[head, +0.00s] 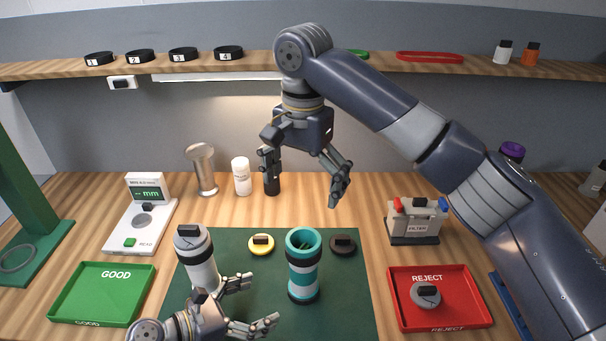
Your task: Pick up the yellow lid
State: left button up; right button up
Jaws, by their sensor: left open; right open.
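My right gripper (300,190) is open and empty, raised behind and above the lid, fingers pointing down.
A black lid (343,245) lies right of the teal tube. A green GOOD tray (62,293) stands left, a red REJECT tray (480,313) holding a grey lid (426,294) right. A gauge (140,218), bottles (241,177) and a filter box (416,220) stand further back.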

aim_at(260, 244)
jog(key=k, duration=1)
